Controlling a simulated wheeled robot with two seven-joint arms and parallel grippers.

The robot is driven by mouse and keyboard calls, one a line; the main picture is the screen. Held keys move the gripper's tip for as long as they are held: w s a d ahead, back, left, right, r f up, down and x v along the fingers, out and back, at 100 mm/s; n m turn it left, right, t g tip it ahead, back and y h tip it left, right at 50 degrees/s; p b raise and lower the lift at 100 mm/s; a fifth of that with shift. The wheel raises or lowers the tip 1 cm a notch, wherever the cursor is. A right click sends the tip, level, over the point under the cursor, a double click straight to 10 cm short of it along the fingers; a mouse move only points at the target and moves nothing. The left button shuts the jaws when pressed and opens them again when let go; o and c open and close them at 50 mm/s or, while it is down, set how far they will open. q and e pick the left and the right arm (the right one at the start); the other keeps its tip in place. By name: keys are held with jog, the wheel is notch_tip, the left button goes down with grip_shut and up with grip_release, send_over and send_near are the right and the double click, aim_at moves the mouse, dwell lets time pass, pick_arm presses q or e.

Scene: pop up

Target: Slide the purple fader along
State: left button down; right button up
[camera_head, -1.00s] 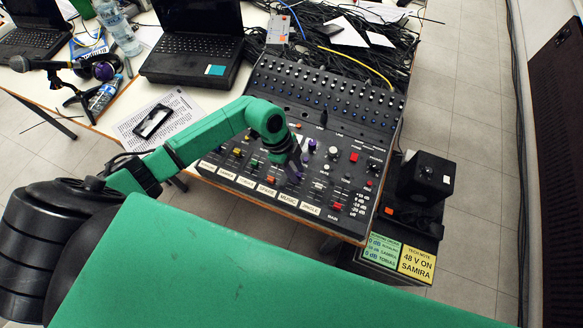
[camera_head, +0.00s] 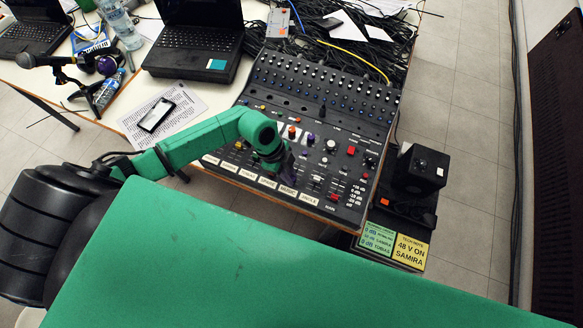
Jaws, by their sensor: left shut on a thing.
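The mixing desk (camera_head: 322,118) stands at the table's right end, with faders and a row of white name labels along its near edge. My left gripper (camera_head: 281,168) is low over the fader area, just above the label in the "MUSIC" place. It is shut on the purple fader, which is mostly hidden by the fingers, so its exact position in its slot is hard to tell. A separate purple knob (camera_head: 310,139) sits higher up, to the right of my gripper. My right gripper is not in view.
Other coloured caps, such as a red one (camera_head: 351,150), stand close by on the desk. A phone (camera_head: 156,115) lies on a printed sheet to the left. A laptop (camera_head: 196,47) and tangled cables (camera_head: 370,50) lie behind. A black box (camera_head: 421,167) stands at the right.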

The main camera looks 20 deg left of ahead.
pick_arm(q)
jog(key=shift+d+r, duration=0.15)
jog(key=shift+r, duration=0.05)
dwell(0.3)
jog(key=c, duration=0.8)
grip_release()
jog(key=shift+s, duration=0.1)
jog(key=shift+o, duration=0.2)
jog(key=shift+s, duration=0.1)
jog(key=shift+f, duration=0.1)
jog(key=shift+a+r, duration=0.2)
jog(key=shift+a, duration=0.05)
jog(key=b+v, duration=0.2)
jog(key=v, duration=1.2)
